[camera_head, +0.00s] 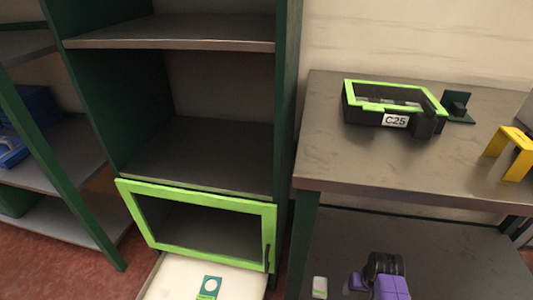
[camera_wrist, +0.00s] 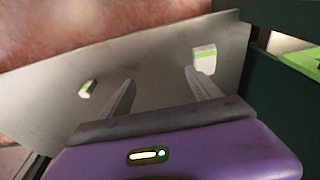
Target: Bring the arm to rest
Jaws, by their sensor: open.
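My gripper (camera_wrist: 160,78) is open in the wrist view, its two fingers apart with nothing between them. It is over a grey surface (camera_wrist: 150,60). A white block with a green band (camera_wrist: 205,60) is just beyond the right fingertip. A smaller white and green block (camera_wrist: 88,88) lies to the left of the left finger. In the head view, part of my purple and black arm (camera_head: 388,278) shows at the bottom, in front of the lower shelf of the right table. My fingers are not clearly visible there.
A green-rimmed black bin (camera_head: 437,128) labelled C25 stands on the right table (camera_head: 340,160), with a yellow stand (camera_head: 512,150) to its right. A green-framed door (camera_head: 195,195) is on the cabinet, above a pale drawer (camera_head: 240,285). A white and green block (camera_head: 320,287) is on the lower shelf.

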